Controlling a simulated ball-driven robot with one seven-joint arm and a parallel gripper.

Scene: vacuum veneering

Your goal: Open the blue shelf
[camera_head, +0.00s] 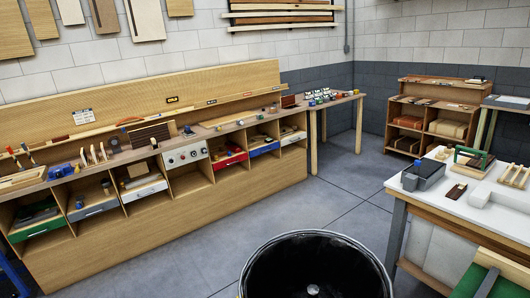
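The blue shelf is a blue drawer front (264,149) with a pale handle strip, low in an open compartment of the long wooden workbench along the left wall. It looks pushed in, level with its neighbours, though it is small at this distance. A red drawer (229,160) is to its left and a white drawer (293,138) to its right. My gripper is not visible in this view, so its opening cannot be seen.
A dark round-rimmed thing (315,265) fills the bottom centre; I cannot tell what it is. A white-topped table (458,196) with tools stands at right. A wooden shelf unit (398,116) stands at the back. Grey floor (330,198) is clear before the bench.

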